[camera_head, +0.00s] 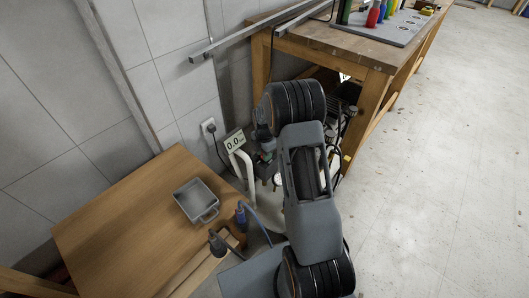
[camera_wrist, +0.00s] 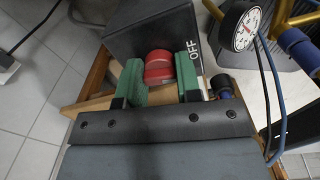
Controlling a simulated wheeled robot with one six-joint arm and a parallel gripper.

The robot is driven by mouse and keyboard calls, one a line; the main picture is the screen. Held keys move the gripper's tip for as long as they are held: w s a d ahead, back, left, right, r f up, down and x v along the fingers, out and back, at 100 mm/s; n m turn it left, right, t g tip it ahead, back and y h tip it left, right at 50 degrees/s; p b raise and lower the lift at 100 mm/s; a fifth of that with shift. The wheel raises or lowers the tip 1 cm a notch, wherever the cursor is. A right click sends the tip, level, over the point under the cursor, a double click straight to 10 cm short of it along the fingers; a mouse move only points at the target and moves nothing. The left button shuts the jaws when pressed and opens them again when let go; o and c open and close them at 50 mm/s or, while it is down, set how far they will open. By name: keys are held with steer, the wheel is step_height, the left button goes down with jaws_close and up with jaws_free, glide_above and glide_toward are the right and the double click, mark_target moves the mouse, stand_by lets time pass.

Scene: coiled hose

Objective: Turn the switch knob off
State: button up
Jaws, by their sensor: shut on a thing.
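The switch knob (camera_wrist: 158,66) is red and round and sits against the face of a dark box (camera_wrist: 135,35) in the wrist view. White letters reading OFF stand on the box to the right of the knob. My gripper (camera_wrist: 160,75) has its two green fingers on either side of the knob, shut on it. Part of the knob is hidden behind the fingers and the gripper body. In the head view my arm covers most of the box, and the knob cannot be made out clearly.
A round dial gauge (camera_wrist: 240,27) with hoses stands right of the box. A wooden table (camera_head: 110,225) with a grey tray (camera_head: 195,200) is at left. A workbench (camera_head: 345,50) stands behind; open floor lies right.

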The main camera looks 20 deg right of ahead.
steer(key=shift+n, duration=1)
steer(key=o, duration=0.9)
step_height(320, 180, up, 14)
steer(key=p, duration=0.2)
steer(key=shift+p, duration=0.3)
